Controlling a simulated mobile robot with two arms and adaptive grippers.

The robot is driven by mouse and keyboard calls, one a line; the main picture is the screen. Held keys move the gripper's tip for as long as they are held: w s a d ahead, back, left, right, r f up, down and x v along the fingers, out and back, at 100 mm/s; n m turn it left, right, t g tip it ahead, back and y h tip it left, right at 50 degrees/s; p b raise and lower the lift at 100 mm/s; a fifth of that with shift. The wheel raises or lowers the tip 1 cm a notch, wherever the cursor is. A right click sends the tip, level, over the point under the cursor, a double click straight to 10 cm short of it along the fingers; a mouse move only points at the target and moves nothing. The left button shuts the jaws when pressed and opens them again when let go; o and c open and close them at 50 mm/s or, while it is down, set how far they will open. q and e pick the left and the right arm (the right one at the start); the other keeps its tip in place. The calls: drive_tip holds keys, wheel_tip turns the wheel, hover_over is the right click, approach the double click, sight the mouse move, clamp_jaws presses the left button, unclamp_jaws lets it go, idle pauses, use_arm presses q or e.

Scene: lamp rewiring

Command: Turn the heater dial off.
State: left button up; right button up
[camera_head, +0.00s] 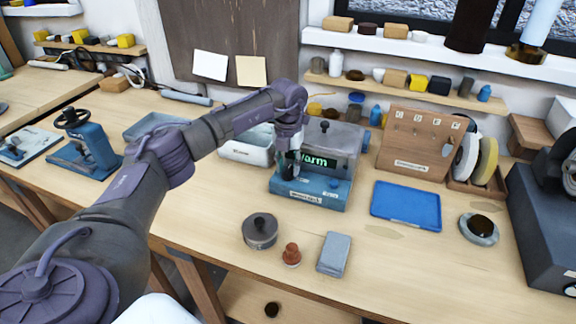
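The heater (325,195) is a box with a blue base on the workbench, with a label on its front edge. Its dark panel shows the green word "Warm" (318,162). A grey lidded part with a small knob on top rises behind the panel. My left arm reaches in from the left, and my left gripper (288,164) points down at the heater's left front, in front of the panel's left end. The gripper is dark and small here, so its finger opening is unclear. I cannot make out the dial; the gripper may cover it. My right gripper is out of view.
In front of the heater are a round lidded tin (260,231), a reddish-brown knob-shaped piece (291,255) and a grey block (334,254). A blue tray (406,205) lies to the right. A white bin (240,147) and a wooden rack (415,143) stand close by.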

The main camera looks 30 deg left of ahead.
sight(288, 169)
use_arm(q)
wheel_tip(288, 169, up, 12)
idle(0.7)
drive_tip(key=shift+s+f, duration=0.1)
idle(0.4)
